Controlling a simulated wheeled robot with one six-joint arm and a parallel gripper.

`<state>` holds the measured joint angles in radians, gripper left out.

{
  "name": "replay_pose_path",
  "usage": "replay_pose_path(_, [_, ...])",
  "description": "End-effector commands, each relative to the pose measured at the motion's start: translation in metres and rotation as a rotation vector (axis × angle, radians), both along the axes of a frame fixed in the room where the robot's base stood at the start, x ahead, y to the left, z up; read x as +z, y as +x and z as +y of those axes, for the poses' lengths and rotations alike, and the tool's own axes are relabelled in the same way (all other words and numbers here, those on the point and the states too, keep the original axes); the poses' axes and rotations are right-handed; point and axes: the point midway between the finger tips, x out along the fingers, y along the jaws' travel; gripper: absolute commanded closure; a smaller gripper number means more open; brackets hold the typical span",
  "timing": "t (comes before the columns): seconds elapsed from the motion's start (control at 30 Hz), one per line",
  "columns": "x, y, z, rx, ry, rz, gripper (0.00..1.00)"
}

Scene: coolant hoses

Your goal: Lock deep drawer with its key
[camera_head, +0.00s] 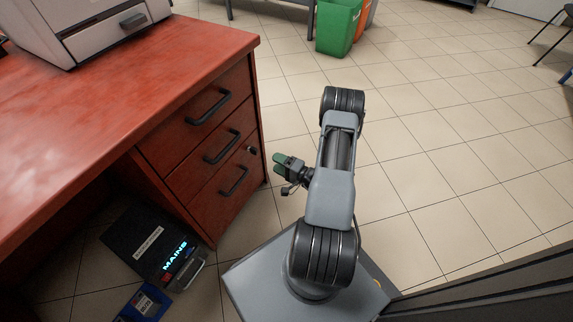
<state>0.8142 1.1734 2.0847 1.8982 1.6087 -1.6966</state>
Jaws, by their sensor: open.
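A red desk has a stack of three drawers with black handles, and all three look shut. The bottom drawer (222,205), the deepest-looking one, has a dark handle (235,180). A small lock (251,149) with something that looks like a key in it sits near this drawer's upper right corner. It is too small to tell how the key is turned. My gripper (279,161) has greenish fingers and is open. It is just right of the lock, apart from the drawer front, and seems to hold nothing.
A black box (145,240) marked MAINS and a blue box (143,303) lie on the floor under the desk (110,110). A grey machine (100,30) stands on the desk. A green bin (338,27) stands at the back.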

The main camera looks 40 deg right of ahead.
Motion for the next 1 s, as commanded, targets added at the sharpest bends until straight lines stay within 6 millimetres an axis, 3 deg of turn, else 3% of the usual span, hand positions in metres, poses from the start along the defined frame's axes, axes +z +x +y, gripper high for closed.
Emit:
replay_pose_path(0.3, [0.0, -0.028, -0.013, -0.001, 0.0, 0.001, 0.38])
replay_pose_path(0.9, [0.0, -0.03, -0.013, 0.001, -0.001, 0.0, 0.38])
replay_pose_path(1.0, [0.01, -0.028, -0.011, 0.023, 0.0, 0.002, 0.38])
